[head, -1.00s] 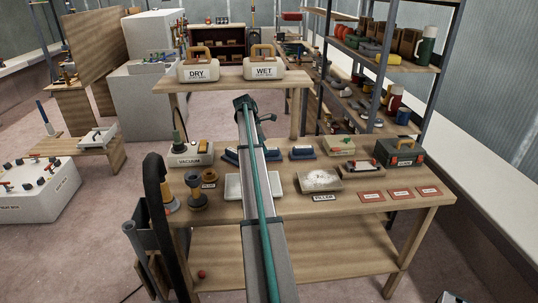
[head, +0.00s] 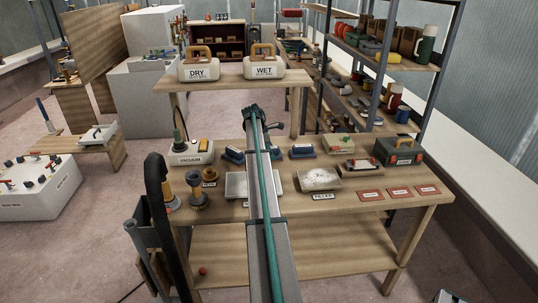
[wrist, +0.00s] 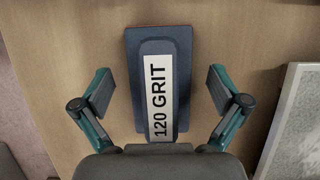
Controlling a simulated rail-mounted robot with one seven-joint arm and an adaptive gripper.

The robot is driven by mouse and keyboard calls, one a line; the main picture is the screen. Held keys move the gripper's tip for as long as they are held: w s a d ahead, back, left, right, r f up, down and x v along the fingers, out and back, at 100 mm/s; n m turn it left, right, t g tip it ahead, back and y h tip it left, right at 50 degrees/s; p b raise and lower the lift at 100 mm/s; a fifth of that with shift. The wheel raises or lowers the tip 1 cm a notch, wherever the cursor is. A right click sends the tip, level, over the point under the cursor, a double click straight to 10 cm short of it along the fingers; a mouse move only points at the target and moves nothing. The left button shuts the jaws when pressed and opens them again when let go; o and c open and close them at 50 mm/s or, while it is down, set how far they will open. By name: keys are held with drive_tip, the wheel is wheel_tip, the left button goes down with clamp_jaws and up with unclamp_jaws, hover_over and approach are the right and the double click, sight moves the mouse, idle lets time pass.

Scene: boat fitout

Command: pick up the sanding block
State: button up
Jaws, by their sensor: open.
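The sanding block (wrist: 158,78) fills the middle of the wrist view. It is dark blue with a thin red edge at its far end and a white label reading 120 GRIT. It lies flat on the wooden bench top (wrist: 68,40). My gripper (wrist: 160,84) is open, with one finger on each side of the block and a visible gap on both sides. In the head view, similar blue blocks sit on the bench, one left of my arm (head: 233,155) and one right of it (head: 302,151). My arm hides my gripper there.
A pale-rimmed tray (wrist: 285,118) lies to the right in the wrist view. On the bench in the head view are a vacuum unit (head: 190,153), a filler tray (head: 320,179), a toolbox (head: 398,151) and red cards (head: 399,191). A raised shelf (head: 222,82) holds DRY and WET boxes.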

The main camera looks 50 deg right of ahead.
sight(272, 148)
drive_tip(key=shift+f, duration=0.2)
idle(0.5)
drive_tip(key=c, duration=1.3)
drive_tip(key=shift+r, duration=0.1)
drive_tip(key=shift+c, duration=0.2)
drive_tip(key=shift+r, duration=0.2)
drive_tip(key=r, duration=0.2)
drive_tip(key=r+b, duration=0.1)
drive_tip(key=shift+s+a+r, duration=0.15)
drive_tip(key=shift+a+r, duration=0.05)
drive_tip(key=shift+a, duration=0.1)
drive_tip(key=s+a+r+b, duration=0.3)
drive_tip(key=a+r, duration=0.6)
drive_tip(key=a, duration=0.3)
drive_tip(key=shift+s+a+r, duration=0.25)
drive_tip(key=shift+s, duration=0.55)
